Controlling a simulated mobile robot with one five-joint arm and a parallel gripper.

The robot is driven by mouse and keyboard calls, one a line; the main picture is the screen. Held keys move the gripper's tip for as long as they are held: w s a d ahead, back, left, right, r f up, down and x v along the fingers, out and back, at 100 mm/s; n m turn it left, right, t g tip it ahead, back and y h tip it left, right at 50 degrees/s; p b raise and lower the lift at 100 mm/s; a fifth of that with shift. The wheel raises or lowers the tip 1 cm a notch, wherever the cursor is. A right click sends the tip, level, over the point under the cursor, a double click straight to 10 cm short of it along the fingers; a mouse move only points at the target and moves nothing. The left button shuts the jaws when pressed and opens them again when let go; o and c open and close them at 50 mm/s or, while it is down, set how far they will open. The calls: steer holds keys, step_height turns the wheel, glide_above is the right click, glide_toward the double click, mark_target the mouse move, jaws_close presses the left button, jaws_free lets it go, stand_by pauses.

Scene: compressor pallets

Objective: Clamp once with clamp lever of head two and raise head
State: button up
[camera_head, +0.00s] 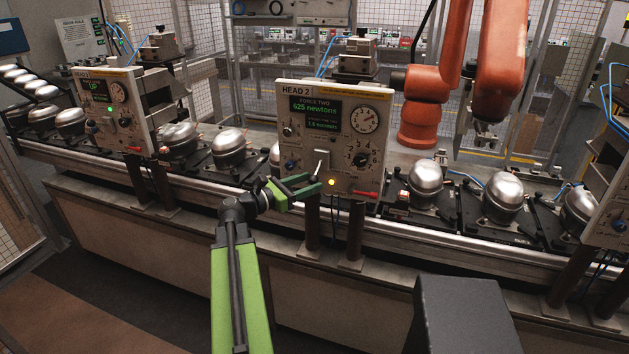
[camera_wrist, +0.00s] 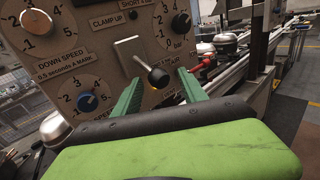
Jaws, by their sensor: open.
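The head two panel (camera_head: 335,135) stands at the middle of the head view, its green display reading 625 newtons. Its clamp lever (camera_head: 321,166) sticks out from the lower part of the panel. In the wrist view the lever is a metal stem with a black knob (camera_wrist: 158,76), in front of a pale plate marked "CLAMP UP" above. My gripper (camera_head: 312,186) is open, in front of the panel's lower left. In the wrist view its green fingers (camera_wrist: 158,90) stand either side of the knob, with a gap to each; whether the knob is within their reach in depth is unclear.
An amber lamp (camera_head: 332,182) and a red-handled part (camera_head: 364,194) sit low on the panel. Dials surround the lever. Head one's panel (camera_head: 112,108) stands left. Silver compressors (camera_head: 427,179) ride on a conveyor rail (camera_head: 410,222). An orange robot arm (camera_head: 433,85) stands behind.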

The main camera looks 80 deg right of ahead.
mark_target(316, 172)
steer(key=shift+x, duration=1.35)
jaws_close()
stand_by(0.3)
